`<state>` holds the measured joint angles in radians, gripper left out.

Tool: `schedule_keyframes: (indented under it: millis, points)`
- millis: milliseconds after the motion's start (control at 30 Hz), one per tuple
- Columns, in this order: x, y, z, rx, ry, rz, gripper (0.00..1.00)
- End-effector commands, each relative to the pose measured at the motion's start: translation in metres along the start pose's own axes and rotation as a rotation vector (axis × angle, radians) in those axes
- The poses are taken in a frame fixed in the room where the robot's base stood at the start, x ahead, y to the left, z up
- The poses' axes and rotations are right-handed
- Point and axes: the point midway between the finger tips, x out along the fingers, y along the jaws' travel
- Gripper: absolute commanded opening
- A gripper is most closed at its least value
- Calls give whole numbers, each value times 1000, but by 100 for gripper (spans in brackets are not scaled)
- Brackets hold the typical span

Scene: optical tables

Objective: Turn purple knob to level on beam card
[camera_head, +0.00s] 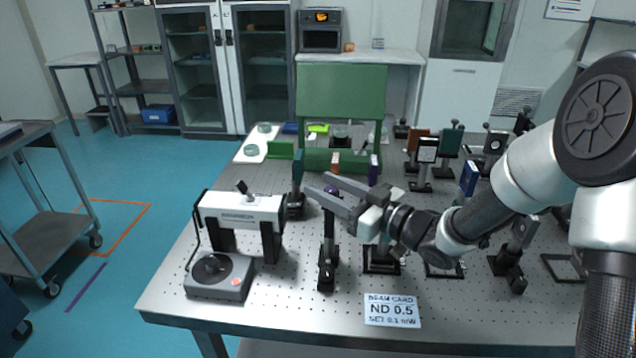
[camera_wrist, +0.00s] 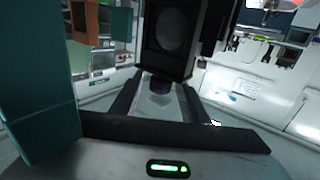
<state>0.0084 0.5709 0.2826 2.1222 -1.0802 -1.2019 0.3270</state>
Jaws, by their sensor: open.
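The beam card (camera_head: 392,310) lies at the front of the optical table (camera_head: 290,315) and reads "ND 0.5, SET 0.1 mW". A small dark purple knob (camera_head: 331,190) shows between the fingers of my gripper (camera_head: 323,184), above a black post mount (camera_head: 327,262). In the wrist view, a purple piece (camera_wrist: 186,89) sits between the dark fingers of my gripper (camera_wrist: 162,92), below a black framed round optic (camera_wrist: 170,32). My gripper is open around it; I cannot tell whether a finger touches it.
A white bridge-like instrument (camera_head: 240,207) and a grey box with a round black top (camera_head: 218,277) stand at the left. A purple upright piece (camera_head: 373,169) stands behind my gripper. Several mounted optics crowd the right. A green panel (camera_head: 341,92) stands behind.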

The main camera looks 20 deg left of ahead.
Motion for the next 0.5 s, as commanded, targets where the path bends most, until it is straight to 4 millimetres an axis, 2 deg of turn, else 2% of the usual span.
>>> schedule_keyframes:
  millis: [33, 300, 500]
  points:
    - [-13, 2, 0, 1, -2, 5, 41]
    - [-81, 2, -1, 0, -2, 6, 41]
    - [-121, 1, 0, 1, -1, 5, 41]
